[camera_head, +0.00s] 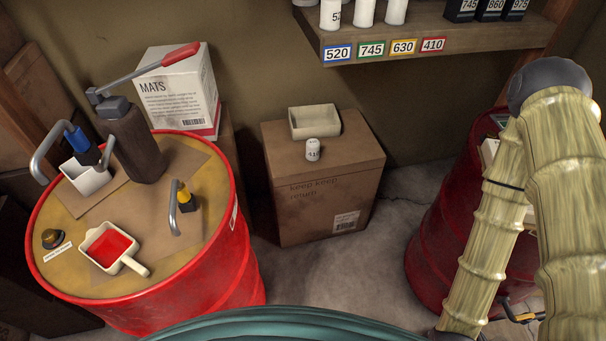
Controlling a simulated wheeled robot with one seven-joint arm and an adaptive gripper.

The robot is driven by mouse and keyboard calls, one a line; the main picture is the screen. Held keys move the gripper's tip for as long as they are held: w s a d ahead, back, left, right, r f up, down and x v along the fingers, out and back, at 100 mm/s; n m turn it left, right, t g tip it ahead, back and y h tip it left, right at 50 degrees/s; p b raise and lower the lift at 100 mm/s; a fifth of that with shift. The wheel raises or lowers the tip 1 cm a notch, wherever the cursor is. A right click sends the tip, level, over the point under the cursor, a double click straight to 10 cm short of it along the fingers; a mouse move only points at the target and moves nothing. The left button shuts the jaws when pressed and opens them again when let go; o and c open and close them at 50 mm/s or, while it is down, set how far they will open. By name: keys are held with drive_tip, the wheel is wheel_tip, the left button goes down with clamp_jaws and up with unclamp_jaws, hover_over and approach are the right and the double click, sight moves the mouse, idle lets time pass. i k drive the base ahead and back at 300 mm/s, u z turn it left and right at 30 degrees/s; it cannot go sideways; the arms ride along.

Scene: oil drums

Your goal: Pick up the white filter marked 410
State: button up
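A small white filter (313,150) stands upright on top of a cardboard box (325,205) in the middle of the view. Dark print on its side looks like 410, but it is small and partly turned away. It stands just in front of a shallow cream tray (314,122) on the same box. My arm is folded at the right side, well apart from the filter, and its lower end runs out of the bottom edge. My gripper is not visible.
A red drum (240,255) at left carries a red-filled scoop (108,246), a pump and levers. A second red drum (430,250) stands at right, partly behind my arm. A shelf (440,30) above holds white filters and black boxes. Bare floor lies between the drums.

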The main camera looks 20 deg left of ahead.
sight(312, 145)
drive_tip(key=u, duration=0.55)
drive_tip(key=i, duration=0.65)
drive_tip(key=u, duration=0.4)
